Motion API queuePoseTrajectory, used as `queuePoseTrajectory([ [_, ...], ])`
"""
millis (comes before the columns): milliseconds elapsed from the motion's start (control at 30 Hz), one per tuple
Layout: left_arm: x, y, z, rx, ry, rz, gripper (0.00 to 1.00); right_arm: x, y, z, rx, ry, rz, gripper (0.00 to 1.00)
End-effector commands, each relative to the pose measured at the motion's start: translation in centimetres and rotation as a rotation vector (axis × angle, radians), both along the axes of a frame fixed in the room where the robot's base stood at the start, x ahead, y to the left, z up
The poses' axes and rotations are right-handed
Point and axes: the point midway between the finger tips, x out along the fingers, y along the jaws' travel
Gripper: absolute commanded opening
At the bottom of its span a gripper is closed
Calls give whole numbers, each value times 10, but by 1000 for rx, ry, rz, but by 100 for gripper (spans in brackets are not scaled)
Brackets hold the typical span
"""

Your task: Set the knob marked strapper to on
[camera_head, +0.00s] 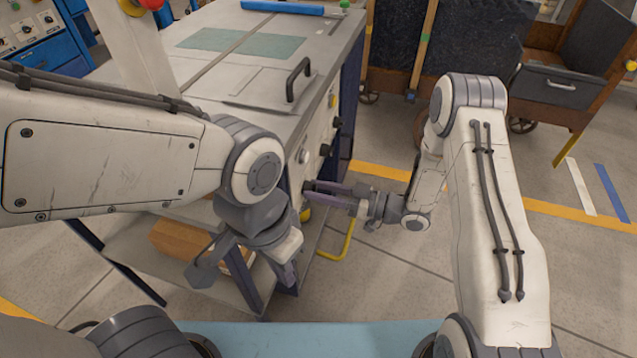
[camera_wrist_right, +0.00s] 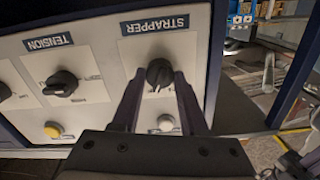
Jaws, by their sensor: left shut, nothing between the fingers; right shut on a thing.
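The strapper knob (camera_wrist_right: 159,73) is black and round, on a pale panel (camera_wrist_right: 190,50) under a dark STRAPPER label (camera_wrist_right: 155,24) that reads upside down in the right wrist view. My right gripper (camera_wrist_right: 157,84) has its two fingertips on either side of the knob and is shut on it. The small markings around the knob are too blurred to read, so its setting is unclear. In the head view, my right gripper (camera_head: 308,187) reaches the bench's side panel from the right, and its fingertips cover the knob. My left gripper (camera_head: 290,278) is shut and empty, pointing down, lower and nearer.
A tension knob (camera_wrist_right: 62,84), a yellow button (camera_wrist_right: 52,130) and a white button (camera_wrist_right: 166,122) sit close by on the panel. The bench (camera_head: 225,75) has a black handle (camera_head: 298,80) on top. Dark wheeled carts (camera_head: 470,45) stand behind.

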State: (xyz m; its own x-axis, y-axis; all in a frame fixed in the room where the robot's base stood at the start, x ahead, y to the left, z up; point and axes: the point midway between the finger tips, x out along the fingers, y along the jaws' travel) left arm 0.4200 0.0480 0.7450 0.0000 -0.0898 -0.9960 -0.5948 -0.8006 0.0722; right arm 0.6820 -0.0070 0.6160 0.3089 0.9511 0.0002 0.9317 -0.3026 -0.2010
Motion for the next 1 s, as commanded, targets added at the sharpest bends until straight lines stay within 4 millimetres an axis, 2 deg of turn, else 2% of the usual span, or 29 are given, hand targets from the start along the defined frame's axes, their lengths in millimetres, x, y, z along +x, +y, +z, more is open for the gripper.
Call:
queuePoseTrajectory([
  [233,0,0,10,0,0,0,0,0,-1,0,25,85,-3,0],
  [767,0,0,11,0,0,0,0,0,-1,-2,33,111,-3,0],
  [800,0,0,11,0,0,0,0,0,-1,-2,33,111,-3,48],
  [867,0,0,11,0,0,0,0,0,-1,-1,33,110,-3,71],
  [900,0,0,11,0,0,0,0,0,-1,-1,33,110,-3,74],
  [1000,0,0,11,0,0,0,0,0,0,-1,34,109,-2,74],
])
